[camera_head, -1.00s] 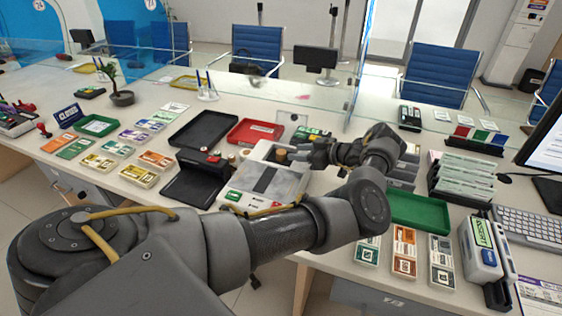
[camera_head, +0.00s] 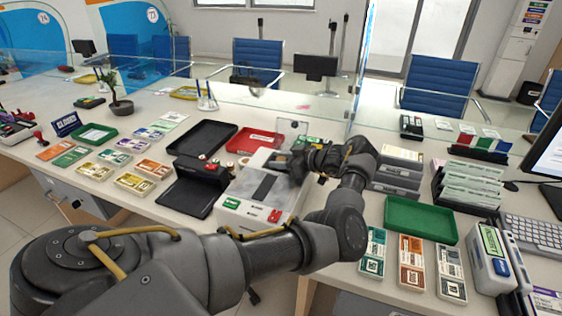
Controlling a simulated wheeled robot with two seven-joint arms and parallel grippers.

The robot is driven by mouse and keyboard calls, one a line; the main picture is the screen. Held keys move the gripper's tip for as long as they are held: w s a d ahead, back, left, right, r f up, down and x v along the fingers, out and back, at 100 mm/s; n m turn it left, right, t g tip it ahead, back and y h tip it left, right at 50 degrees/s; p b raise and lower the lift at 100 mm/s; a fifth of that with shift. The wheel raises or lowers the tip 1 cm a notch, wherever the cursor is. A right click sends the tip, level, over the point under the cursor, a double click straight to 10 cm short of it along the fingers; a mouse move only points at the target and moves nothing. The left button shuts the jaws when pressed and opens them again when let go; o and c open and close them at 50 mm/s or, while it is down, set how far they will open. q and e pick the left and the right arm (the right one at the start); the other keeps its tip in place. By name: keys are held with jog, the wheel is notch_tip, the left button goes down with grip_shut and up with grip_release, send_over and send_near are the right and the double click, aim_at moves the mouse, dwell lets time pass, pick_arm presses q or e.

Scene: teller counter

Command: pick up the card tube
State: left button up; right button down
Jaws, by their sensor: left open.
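My left arm reaches in from the lower left and bends back over the counter. Its gripper (camera_head: 299,160) is open, above the right side of the grey-white machine (camera_head: 250,187) with a dark strip on top. I cannot clearly make out the card tube; the gripper and wrist cover the spot around the machine's far right corner. I see nothing held between the fingers. My right gripper is not in view.
A black tray (camera_head: 203,137) and a red tray (camera_head: 254,141) lie behind the machine. A black device (camera_head: 190,187) stands at its left. A green tray (camera_head: 421,220) is at the right, near grey boxes (camera_head: 397,172). A glass screen runs along the back.

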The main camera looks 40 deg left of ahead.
aim_at(281, 159)
pick_arm(q)
jog(key=shift+a, duration=0.15)
jog(key=shift+c, duration=0.9)
jog(key=c, duration=0.5)
jog(key=shift+c, duration=0.2)
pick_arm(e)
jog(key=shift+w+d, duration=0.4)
pick_arm(q)
jog(key=shift+r, duration=0.3)
notch_tip(281, 159, up, 9)
jog(key=shift+r, duration=0.2)
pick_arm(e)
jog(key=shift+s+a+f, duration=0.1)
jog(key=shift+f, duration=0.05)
